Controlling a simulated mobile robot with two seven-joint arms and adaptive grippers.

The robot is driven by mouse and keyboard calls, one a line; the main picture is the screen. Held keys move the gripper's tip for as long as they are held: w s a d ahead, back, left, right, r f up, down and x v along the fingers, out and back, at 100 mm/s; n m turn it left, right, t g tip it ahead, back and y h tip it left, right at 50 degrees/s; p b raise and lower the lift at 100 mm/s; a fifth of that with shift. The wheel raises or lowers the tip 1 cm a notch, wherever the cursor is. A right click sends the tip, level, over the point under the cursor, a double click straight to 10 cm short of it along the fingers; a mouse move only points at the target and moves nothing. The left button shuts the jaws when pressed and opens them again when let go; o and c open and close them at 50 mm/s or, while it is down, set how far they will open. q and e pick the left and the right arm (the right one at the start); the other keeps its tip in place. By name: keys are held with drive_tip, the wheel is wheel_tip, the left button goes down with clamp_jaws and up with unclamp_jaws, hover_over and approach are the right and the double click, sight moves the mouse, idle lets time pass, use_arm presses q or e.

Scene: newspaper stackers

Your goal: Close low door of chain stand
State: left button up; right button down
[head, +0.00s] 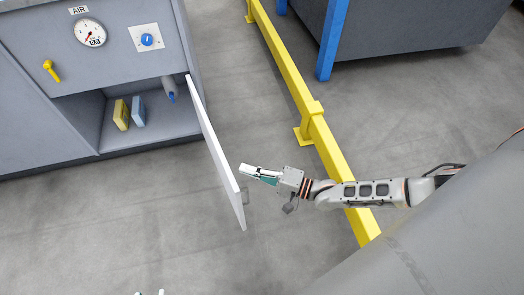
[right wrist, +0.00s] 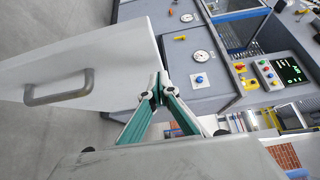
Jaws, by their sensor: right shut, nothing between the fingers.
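The low door (head: 213,150) of the grey chain stand (head: 100,75) is a white panel. It stands wide open, sticking out from the right side of the low compartment. Its grey handle (head: 246,196) is on its right-hand face and also shows in the right wrist view (right wrist: 60,92). My right gripper (head: 246,170) is shut and empty, just right of the door near its free end. In the right wrist view its fingertips (right wrist: 157,88) overlap the door panel's edge; I cannot tell if they touch. Only small tips of my left gripper (head: 150,293) show at the bottom edge.
The low compartment holds a yellow block (head: 121,114), a blue block (head: 138,110) and a grey bottle with a blue tip (head: 169,88). A yellow floor rail (head: 290,75) runs behind my right arm. The floor (head: 130,220) in front of the stand is clear.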

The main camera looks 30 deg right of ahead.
drive_tip(key=shift+w+a+r, duration=0.1)
drive_tip(key=shift+a, duration=0.85)
drive_tip(key=shift+a, duration=0.15)
